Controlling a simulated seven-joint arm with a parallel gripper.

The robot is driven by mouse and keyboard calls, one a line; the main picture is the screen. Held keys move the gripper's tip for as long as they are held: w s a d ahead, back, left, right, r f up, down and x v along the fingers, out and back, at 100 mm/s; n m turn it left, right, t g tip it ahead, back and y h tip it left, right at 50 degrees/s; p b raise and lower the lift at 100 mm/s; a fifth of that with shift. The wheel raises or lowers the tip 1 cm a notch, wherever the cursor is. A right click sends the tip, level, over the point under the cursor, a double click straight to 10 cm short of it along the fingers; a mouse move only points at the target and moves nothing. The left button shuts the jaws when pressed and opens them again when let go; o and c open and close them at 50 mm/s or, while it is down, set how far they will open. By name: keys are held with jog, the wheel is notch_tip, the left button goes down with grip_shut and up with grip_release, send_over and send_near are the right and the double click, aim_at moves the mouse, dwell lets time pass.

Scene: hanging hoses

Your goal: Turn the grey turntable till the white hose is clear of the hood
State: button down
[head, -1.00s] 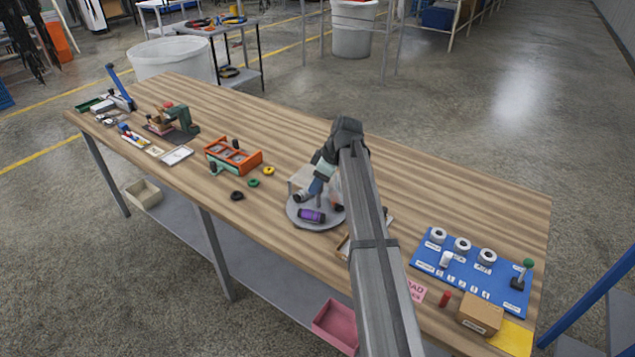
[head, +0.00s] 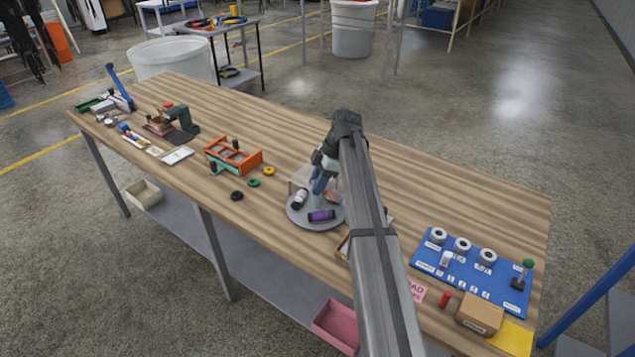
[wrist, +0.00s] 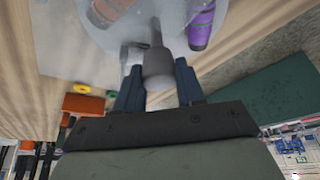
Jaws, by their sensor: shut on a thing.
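The grey turntable (head: 306,222) is a round disc on the bench. A purple hose piece (head: 321,215) lies on its front part and also shows in the wrist view (wrist: 203,22). A white hose piece with dark ends (head: 300,198) is on the disc's left side. An orange-brown piece (head: 333,197) is on the right, partly hidden by my arm. The pale grey hood (head: 298,181) stands behind the disc; I cannot tell whether it overlaps the white piece. My gripper (wrist: 157,84) is shut on the grey post (wrist: 157,65) of the turntable.
An orange rack (head: 233,157) and several coloured rings (head: 254,183) lie left of the turntable. A blue board (head: 470,273) with white rolls and a cardboard box (head: 480,314) are to the right. The bench behind my gripper is clear.

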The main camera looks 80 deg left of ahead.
jog(key=shift+n+t+h, duration=0.2)
jog(key=shift+n+h, duration=0.4)
jog(key=shift+n, duration=0.95)
jog(key=shift+n+t+h, duration=0.2)
jog(key=shift+n+h, duration=0.4)
jog(key=shift+n, duration=0.95)
jog(key=shift+n+t+h, duration=0.6)
jog(key=shift+n, duration=1.5)
jog(key=shift+f+n, duration=0.1)
jog(key=shift+n, duration=0.7)
jog(key=c, duration=0.7)
grip_release()
